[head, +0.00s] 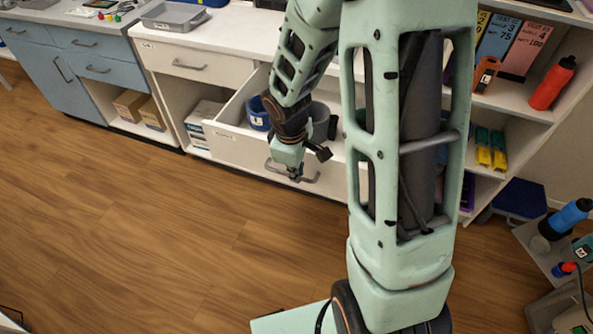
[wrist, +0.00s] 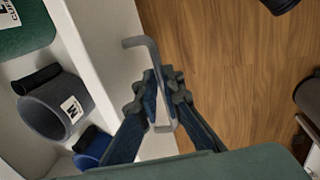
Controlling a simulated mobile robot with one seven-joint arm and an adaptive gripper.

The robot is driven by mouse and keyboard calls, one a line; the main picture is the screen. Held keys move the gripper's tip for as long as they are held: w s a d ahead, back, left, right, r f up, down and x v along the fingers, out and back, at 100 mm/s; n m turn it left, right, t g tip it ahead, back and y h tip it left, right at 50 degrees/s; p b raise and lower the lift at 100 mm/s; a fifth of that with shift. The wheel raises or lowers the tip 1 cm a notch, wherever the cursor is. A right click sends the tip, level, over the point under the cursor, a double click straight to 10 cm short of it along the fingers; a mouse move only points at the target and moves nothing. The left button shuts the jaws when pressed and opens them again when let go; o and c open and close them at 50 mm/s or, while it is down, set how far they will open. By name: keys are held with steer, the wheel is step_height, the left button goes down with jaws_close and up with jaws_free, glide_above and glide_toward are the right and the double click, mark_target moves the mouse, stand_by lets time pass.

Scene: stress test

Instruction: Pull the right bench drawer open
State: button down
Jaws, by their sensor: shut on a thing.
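The right bench drawer (head: 235,148) is white and stands out from the white bench, so its inside shows. Its grey bar handle (head: 312,181) is on the front panel. My gripper (head: 295,176) is at this handle. In the wrist view the fingers of my gripper (wrist: 160,100) are shut on the handle (wrist: 138,42), with one bent end of the bar showing beyond them. A blue mug (head: 257,113) and a grey mug (wrist: 58,105) are in the drawer. My arm hides part of the drawer in the head view.
The left bench drawer (head: 190,62) is shut. Blue cabinets (head: 60,60) stand to the left. A shelf with a red bottle (head: 552,84) is at the right. A stand with a blue bottle (head: 568,217) is at the lower right. The wooden floor (head: 130,220) in front is clear.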

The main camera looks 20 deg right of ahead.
steer(key=shift+s+a, duration=0.15)
steer(key=shift+s, duration=0.05)
steer(key=c, duration=2.3)
jaws_free()
steer(key=shift+r, duration=0.1)
steer(key=r, duration=0.4)
steer(key=s+r, duration=0.1)
steer(key=r, duration=0.2)
steer(key=a+r, duration=0.1)
steer(key=r, duration=0.3)
steer(key=shift+s+a+r, duration=0.1)
steer(key=shift+s+r, duration=0.2)
steer(key=shift+s, duration=0.1)
